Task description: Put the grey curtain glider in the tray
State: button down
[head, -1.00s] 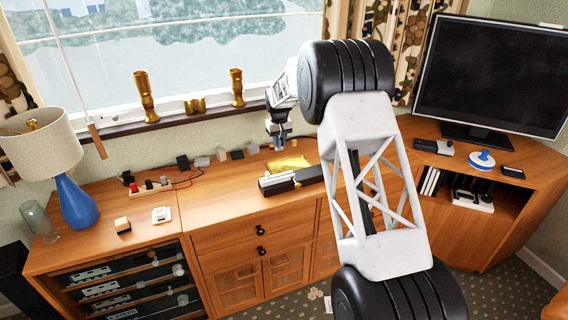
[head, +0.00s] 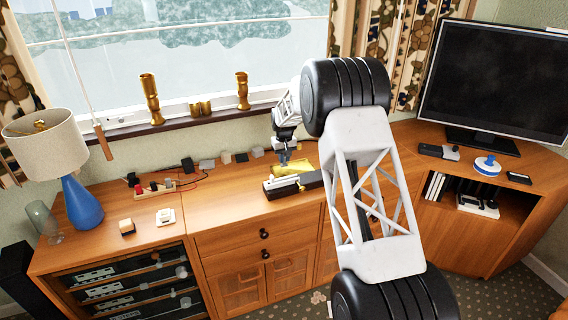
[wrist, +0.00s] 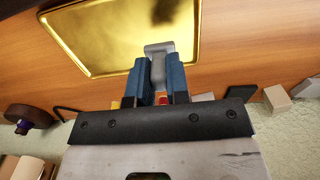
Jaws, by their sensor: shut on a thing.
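My gripper (wrist: 159,84) is shut on the grey curtain glider (wrist: 158,50), which sticks out from between the blue fingers in the wrist view. The gold tray (wrist: 90,58) lies on the wooden cabinet top, and the glider overlaps its near rim in that view. I cannot tell the height of the glider above the tray. In the head view my gripper (head: 284,160) is at the left end of the tray (head: 303,167). The glider is too small to make out there.
A black and white long object (head: 291,184) lies in front of the tray. Several small blocks (head: 241,157) stand along the wall behind. A blue lamp (head: 80,202) is at the left and a television (head: 495,85) at the right.

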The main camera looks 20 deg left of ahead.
jog(key=shift+f, duration=1.35)
jog(key=shift+f, duration=0.15)
jog(key=c, duration=1.1)
grip_release()
notch_tip(320, 180, up, 12)
jog(key=shift+r, duration=0.2)
